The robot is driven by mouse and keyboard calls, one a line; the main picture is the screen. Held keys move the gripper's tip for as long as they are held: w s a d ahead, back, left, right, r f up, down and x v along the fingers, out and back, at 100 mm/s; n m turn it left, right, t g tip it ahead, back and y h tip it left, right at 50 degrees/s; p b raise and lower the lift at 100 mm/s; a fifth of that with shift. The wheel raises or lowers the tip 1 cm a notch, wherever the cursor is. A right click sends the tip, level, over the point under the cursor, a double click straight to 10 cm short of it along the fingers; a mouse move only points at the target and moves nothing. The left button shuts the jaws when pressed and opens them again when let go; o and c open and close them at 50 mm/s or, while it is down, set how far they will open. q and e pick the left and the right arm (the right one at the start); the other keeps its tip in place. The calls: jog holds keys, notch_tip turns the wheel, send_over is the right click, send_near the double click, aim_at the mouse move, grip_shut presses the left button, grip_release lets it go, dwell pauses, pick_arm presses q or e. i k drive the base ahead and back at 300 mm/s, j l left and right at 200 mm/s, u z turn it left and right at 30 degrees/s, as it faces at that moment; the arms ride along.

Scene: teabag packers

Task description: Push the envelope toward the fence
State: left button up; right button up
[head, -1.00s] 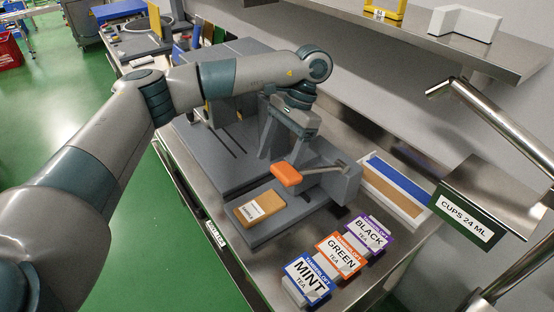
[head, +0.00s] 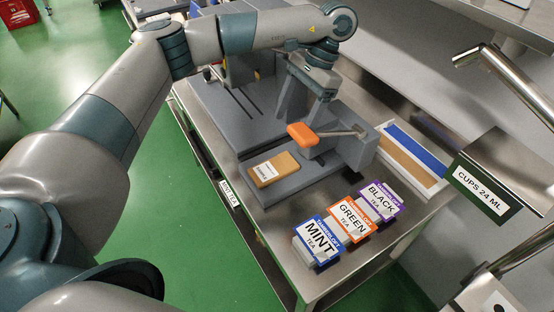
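The envelope is likely the flat tan packet with a white label (head: 273,170), lying on the low front plate of the grey machine (head: 285,190). An upright grey block (head: 358,152) stands at that plate's right end; I cannot tell whether it is the fence. My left gripper (head: 300,112) points down behind the packet, near the orange-topped lever (head: 302,135), apart from the packet. Its grey fingers blend with the grey machine, so their opening and any contact are unclear. My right gripper is not in view.
MINT (head: 317,241), GREEN (head: 352,221) and BLACK (head: 380,200) tea signs stand at the front right of the steel table (head: 330,278). A white tray with blue and tan strips (head: 412,160) lies behind. A CUPS 24 ML sign (head: 479,190) and metal bars overhang the right.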

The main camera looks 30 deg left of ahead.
aim_at(268, 172)
jog(key=k+j, duration=0.2)
jog(key=j, duration=0.2)
jog(key=k+j, duration=0.2)
jog(key=j, duration=0.2)
jog(key=k+j, duration=0.2)
jog(key=j, duration=0.2)
